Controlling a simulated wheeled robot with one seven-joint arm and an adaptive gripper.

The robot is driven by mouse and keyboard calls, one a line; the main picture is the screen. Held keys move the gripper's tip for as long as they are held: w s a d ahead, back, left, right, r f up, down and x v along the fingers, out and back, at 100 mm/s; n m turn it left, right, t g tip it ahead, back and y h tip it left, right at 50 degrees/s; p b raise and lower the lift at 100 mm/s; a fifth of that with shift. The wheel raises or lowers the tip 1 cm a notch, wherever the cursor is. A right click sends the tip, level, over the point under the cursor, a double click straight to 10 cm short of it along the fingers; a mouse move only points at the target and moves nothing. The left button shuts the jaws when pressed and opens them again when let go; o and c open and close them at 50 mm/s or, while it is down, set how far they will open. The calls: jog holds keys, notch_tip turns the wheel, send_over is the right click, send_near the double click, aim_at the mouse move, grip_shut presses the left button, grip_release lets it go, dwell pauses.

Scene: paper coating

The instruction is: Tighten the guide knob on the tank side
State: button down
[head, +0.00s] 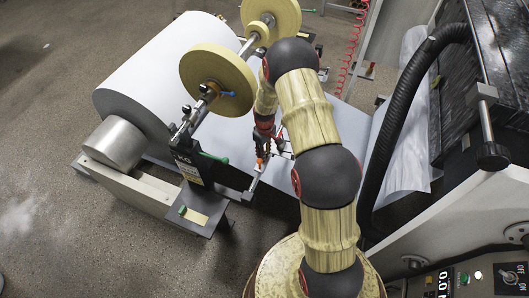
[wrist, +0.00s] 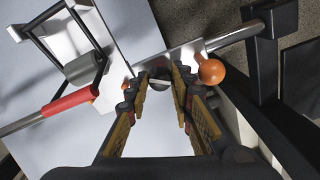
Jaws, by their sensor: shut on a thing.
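My gripper (wrist: 161,76) points down at a metal guide bracket (wrist: 188,54) on a bar beside the paper. Its fingertips are closed around a small dark knob (wrist: 160,84), which they partly hide. An orange ball knob (wrist: 212,71) is just right of the fingertips in the wrist view, apart from them. In the head view my gripper (head: 263,150) is over the same bracket, and the orange knob (head: 260,166) shows just below it. The dark knob is too small to make out there.
A red-sleeved lever (wrist: 67,103) and a black frame lie left of the fingers. In the head view, a large white paper roll (head: 160,75) and tan rolls (head: 218,80) stand at left. A black hose (head: 395,120) and machine are at right. Open floor is at far left.

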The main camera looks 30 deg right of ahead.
jog(key=m+p, duration=0.1)
jog(key=m, duration=1.1)
jog(key=shift+m, duration=0.3)
dwell(0.4)
jog(key=c, duration=1.8)
grip_release()
notch_tip(320, 180, up, 12)
